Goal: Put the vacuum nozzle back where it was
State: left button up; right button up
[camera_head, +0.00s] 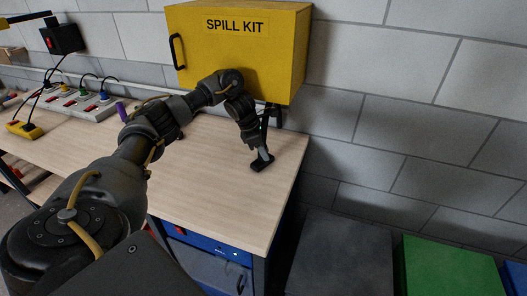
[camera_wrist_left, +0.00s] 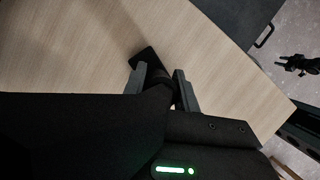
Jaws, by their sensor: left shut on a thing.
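The vacuum nozzle has a flat black foot (camera_head: 261,164) and a short tube. It is at the right end of the wooden bench top (camera_head: 215,190), below the yellow cabinet; I cannot tell whether it touches the wood. My left gripper (camera_head: 264,150) comes down from above and is shut on the nozzle. In the left wrist view, the black nozzle (camera_wrist_left: 147,61) shows with its tube between the two grey fingers (camera_wrist_left: 160,88). A small dark shape at the right of that view looks like my right gripper (camera_wrist_left: 298,64); its jaws are too small to read.
The yellow spill kit cabinet (camera_head: 240,50) hangs on the wall close behind my left wrist. A power strip (camera_head: 80,102) with plugs and a purple object (camera_head: 121,111) are farther left. The bench front middle is clear. A green box (camera_head: 445,265) stands at the lower right.

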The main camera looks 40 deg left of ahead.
pick_arm(q)
jog(key=shift+w+d+f, duration=0.15)
jog(key=shift+w, duration=0.05)
jog(key=o, duration=0.5)
jog(key=shift+w+d+f, duration=0.1)
jog(key=shift+w+f, duration=0.05)
jog(key=o, duration=0.4)
jog(key=shift+o, duration=0.2)
jog(key=shift+s, duration=0.2)
jog(key=shift+w+r, duration=0.1)
jog(key=shift+r, duration=0.2)
jog(key=shift+a+r, duration=0.25)
jog(key=shift+r, duration=0.05)
jog(key=s+a+b, duration=0.1)
jog(key=s+a, duration=0.2)
jog(key=a, duration=0.1)
jog(key=s+a+b, duration=0.2)
jog(key=s+a, duration=0.2)
jog(key=shift+s+a+r, duration=0.1)
jog(key=shift+s+a, duration=0.05)
jog(key=shift+s, duration=0.15)
jog(key=shift+s+a, duration=0.4)
pick_arm(e)
jog(key=f, duration=0.1)
jog(key=s+f, duration=0.1)
jog(key=f, duration=0.1)
jog(key=shift+d+f, duration=0.1)
